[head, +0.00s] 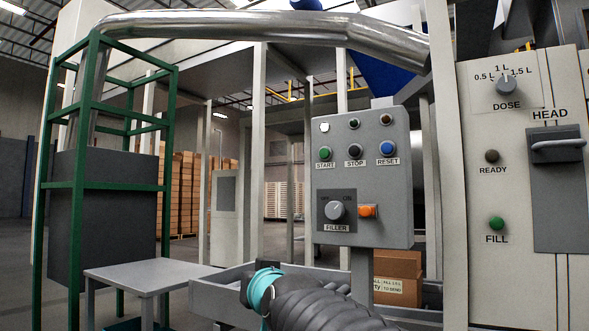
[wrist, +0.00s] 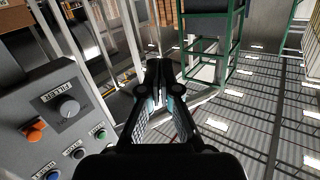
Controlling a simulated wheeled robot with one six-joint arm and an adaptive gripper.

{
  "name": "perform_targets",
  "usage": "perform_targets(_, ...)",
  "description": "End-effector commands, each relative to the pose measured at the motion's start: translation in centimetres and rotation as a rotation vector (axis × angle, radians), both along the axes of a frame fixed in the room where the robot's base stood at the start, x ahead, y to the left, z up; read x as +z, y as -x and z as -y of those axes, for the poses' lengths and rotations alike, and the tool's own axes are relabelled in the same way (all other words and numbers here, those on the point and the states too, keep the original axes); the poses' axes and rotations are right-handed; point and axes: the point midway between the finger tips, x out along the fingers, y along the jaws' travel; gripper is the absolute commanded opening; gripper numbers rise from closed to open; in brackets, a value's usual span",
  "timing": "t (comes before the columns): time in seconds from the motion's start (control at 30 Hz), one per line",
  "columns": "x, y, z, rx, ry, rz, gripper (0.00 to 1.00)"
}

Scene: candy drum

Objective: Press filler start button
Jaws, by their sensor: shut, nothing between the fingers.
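The grey control panel (head: 382,222) shows in the head view right of centre. Its green START button (head: 324,153) is at the left of a row with the black STOP button (head: 355,151) and blue RESET button (head: 387,148). Below are the FILLER knob (head: 336,210) and an orange switch (head: 367,211). In the wrist view the panel is upside down at the left, with the green button (wrist: 101,134) near its right edge. My gripper (wrist: 160,72) is shut and empty, to the right of the panel and apart from it. In the head view its fingertips cannot be made out.
A right-hand panel carries a DOSE knob (head: 507,85), READY lamp (head: 491,156) and green FILL button (head: 496,223). A green frame (head: 80,185) and a small grey table (head: 150,276) stand left. Cardboard boxes (head: 397,264) sit below the control panel.

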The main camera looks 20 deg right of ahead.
Motion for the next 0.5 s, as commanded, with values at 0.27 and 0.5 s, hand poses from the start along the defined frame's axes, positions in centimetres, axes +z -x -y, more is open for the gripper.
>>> perform_targets(0.27, 14.4, -6.9, 4.6, -0.165, -0.043, 0.447, 0.0)
perform_targets(0.5, 24.1, -8.5, 10.7, -0.403, -0.092, 0.845, 0.0)
